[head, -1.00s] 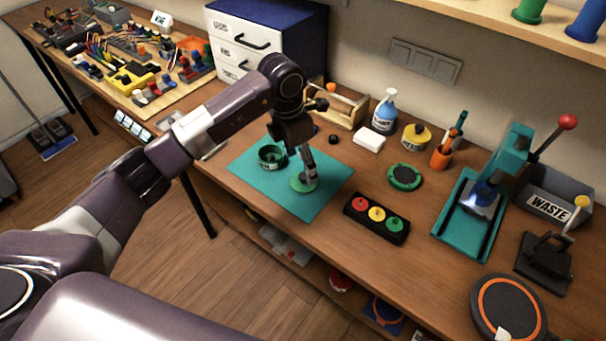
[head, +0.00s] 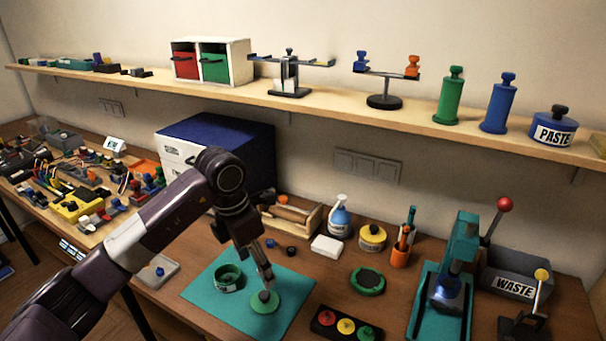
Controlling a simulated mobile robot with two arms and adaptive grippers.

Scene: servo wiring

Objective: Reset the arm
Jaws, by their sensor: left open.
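My left arm reaches in from the left. Its gripper (head: 264,280) points down over a green round lid-like disc (head: 266,303) on the teal mat (head: 208,291). The fingers are open at the dark knob on the disc. I cannot tell whether they touch it. An open green round container (head: 228,279) with a label stands on the mat just left of the gripper. My right gripper is out of view.
A block with red, yellow and green buttons (head: 345,326) lies right of the mat. A teal press (head: 443,290) and a grey WASTE bin (head: 514,285) stand at the right. A blue-topped drawer cabinet (head: 250,140) stands behind my arm. A wall shelf (head: 330,104) overhangs the bench.

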